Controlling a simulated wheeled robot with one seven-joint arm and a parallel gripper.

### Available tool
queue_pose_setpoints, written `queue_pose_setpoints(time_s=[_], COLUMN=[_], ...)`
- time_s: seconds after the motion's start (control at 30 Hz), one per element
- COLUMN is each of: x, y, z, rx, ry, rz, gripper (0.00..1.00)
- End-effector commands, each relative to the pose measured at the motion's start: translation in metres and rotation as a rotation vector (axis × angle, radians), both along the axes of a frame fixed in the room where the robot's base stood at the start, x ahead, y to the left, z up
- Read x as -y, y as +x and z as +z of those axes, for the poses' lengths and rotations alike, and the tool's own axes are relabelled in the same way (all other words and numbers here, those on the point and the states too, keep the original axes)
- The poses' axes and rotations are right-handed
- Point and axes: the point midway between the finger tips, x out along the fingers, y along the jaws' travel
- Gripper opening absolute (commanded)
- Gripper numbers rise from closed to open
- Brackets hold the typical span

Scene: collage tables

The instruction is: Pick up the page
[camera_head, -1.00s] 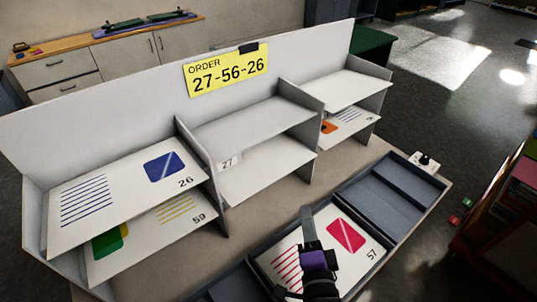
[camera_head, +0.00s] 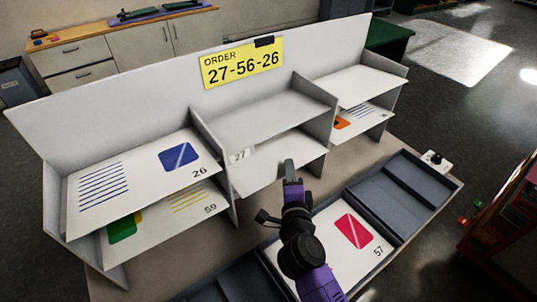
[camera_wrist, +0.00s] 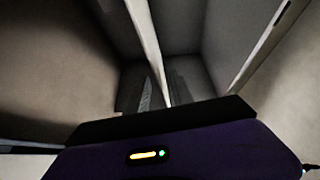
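My gripper (camera_head: 289,168) is at the front of the lower middle shelf (camera_head: 265,175). A small tag or page corner marked 27 (camera_head: 240,155) shows at that shelf's left; whether a page lies there is unclear. In the wrist view a pale thin edge (camera_wrist: 150,50) runs down to the fingertips; I cannot tell whether they touch it. The finger gap is unclear. Page 26 (camera_head: 140,172), with a blue square, lies on the upper left shelf. Page 59 (camera_head: 205,207) lies below it. Page 57 (camera_head: 352,232), with a red shape, lies in the tray, partly behind my arm.
The grey tray (camera_head: 430,190) on the table's right front has empty compartments. A yellow sign (camera_head: 243,64) reads ORDER 27-56-26. Upright dividers (camera_head: 315,100) flank the middle shelves. A partly hidden page with an orange mark (camera_head: 342,122) lies on the lower right shelf.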

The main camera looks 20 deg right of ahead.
Motion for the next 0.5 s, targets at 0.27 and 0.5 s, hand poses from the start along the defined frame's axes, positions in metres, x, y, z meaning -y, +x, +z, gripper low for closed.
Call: queue_pose_setpoints(time_s=[0.27,0.5], x=[0.0012,0.0012], y=[0.0034,0.0032], z=[-0.0007,-0.0007], rx=[0.0,0.0], ry=[0.0,0.0], rz=[0.0,0.0], gripper=[0.28,0.0])
